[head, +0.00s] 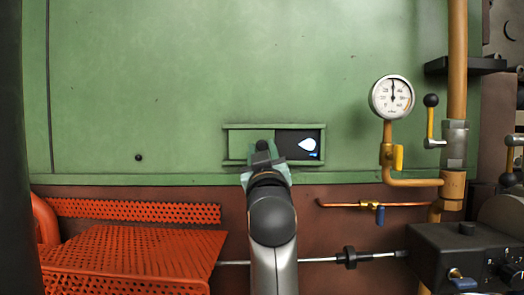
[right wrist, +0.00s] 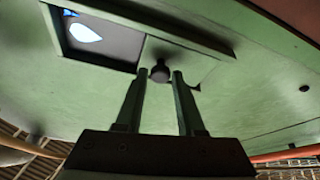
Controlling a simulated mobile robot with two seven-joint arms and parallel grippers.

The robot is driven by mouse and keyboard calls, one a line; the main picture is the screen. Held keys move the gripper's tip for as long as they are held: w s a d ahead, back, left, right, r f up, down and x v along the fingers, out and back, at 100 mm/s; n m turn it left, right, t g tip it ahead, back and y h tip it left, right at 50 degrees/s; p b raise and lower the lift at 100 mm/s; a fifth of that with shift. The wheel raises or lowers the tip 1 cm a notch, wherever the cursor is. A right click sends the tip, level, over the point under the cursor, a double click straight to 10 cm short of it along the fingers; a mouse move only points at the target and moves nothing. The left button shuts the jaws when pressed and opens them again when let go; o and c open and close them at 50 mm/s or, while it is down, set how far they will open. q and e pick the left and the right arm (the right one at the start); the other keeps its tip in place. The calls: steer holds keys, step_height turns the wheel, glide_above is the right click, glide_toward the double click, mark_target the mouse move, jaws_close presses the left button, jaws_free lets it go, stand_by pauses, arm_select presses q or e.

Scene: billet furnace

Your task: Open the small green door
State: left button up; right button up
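The small green door (head: 243,142) is a sliding panel in a green frame on the big green wall. It sits at the left of the frame, and a dark opening (head: 285,142) with a pale blue-white glow shows at the right. Its black knob (head: 262,146) is partly covered by my right gripper (head: 264,160) in the head view. In the right wrist view the knob (right wrist: 160,71) lies between the tips of my right gripper (right wrist: 161,76); the fingers are apart, with a small gap on each side of the knob. My left gripper is not in view.
A pressure gauge (head: 392,97) on orange pipes stands right of the door, beside a black-knobbed lever (head: 430,115). An orange perforated guard (head: 130,255) is at lower left. A dark valve block (head: 455,250) is at lower right. The wall around the door frame is clear.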

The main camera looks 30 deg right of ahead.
steer(key=o, duration=0.3)
steer(key=shift+s+a+f, duration=0.3)
steer(key=shift+s, duration=0.1)
steer(key=b+v, duration=0.4)
steer(key=v, duration=0.7)
steer(key=shift+s+a+r, duration=0.1)
steer(key=shift+s, duration=0.15)
